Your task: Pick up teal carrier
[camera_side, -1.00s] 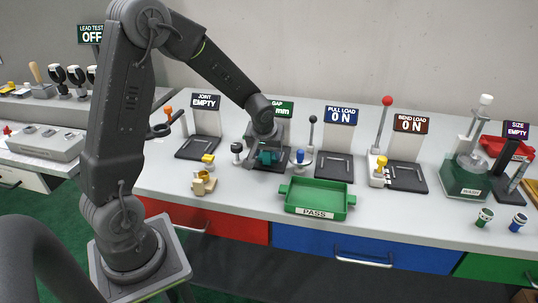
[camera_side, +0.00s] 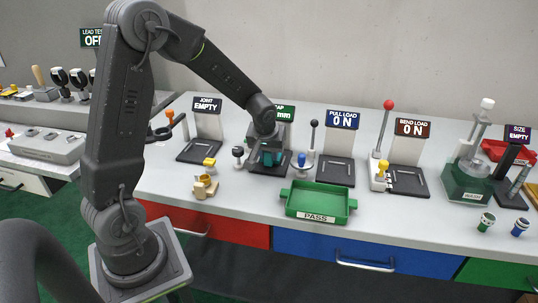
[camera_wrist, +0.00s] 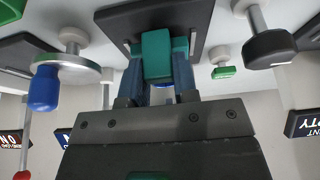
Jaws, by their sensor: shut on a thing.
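The teal carrier (camera_wrist: 157,55) is between the two fingers of my gripper (camera_wrist: 160,75) in the wrist view, and the gripper is shut on it. In the side view the teal carrier (camera_side: 268,159) shows under my gripper (camera_side: 270,150), at the black gap station (camera_side: 262,170). From these views I cannot tell whether the carrier touches the station's plate. My gripper hides part of the station's sign.
A blue-handled knob (camera_side: 302,160) stands right of the gripper and a dark knob (camera_side: 238,152) left of it. A green PASS tray (camera_side: 318,200) lies in front. The pull load (camera_side: 335,170) and bend load (camera_side: 408,180) stations stand to the right.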

